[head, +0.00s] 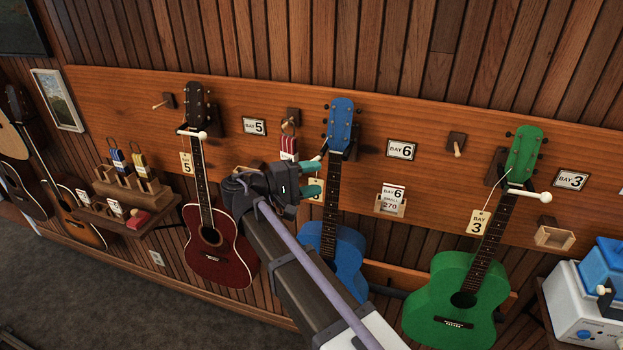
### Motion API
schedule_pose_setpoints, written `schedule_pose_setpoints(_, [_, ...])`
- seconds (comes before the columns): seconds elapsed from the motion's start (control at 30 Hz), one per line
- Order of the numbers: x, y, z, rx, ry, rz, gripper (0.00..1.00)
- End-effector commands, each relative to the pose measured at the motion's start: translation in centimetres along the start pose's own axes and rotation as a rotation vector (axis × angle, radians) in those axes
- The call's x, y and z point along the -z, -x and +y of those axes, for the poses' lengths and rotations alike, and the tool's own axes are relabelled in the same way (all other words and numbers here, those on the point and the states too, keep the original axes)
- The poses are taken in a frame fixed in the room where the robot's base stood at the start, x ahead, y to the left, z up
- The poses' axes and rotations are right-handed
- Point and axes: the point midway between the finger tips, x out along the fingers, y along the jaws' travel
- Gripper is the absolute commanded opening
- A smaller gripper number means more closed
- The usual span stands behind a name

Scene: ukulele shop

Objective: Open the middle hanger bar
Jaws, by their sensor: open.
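The blue ukulele (335,245) hangs in the middle of the wooden wall board, its neck in a hanger. The middle hanger bar (319,154) shows only as a short pale piece beside the blue neck, above my fingers; the rest is hard to make out. My gripper (316,180) is open, with two teal fingers pointing right toward the blue neck, just below the bar. Whether the fingers touch anything I cannot tell. The red ukulele (212,245) and green ukulele (450,290) hang on either side, each with a white bar across its neck.
Paper tags hang by the necks. Empty pegs (457,146), bay signs (401,150) and a small card holder (391,205) are on the board. A wooden shelf (150,222) with small items is at left. A white device (585,310) stands at lower right.

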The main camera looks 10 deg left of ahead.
Motion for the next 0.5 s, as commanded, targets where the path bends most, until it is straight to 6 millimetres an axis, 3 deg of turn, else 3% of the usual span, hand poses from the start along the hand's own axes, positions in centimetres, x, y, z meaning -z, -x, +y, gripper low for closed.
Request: schedule_pose_setpoints(0.5, [3.3,1.8,0.8,-0.001,0.000,0.001,0.54])
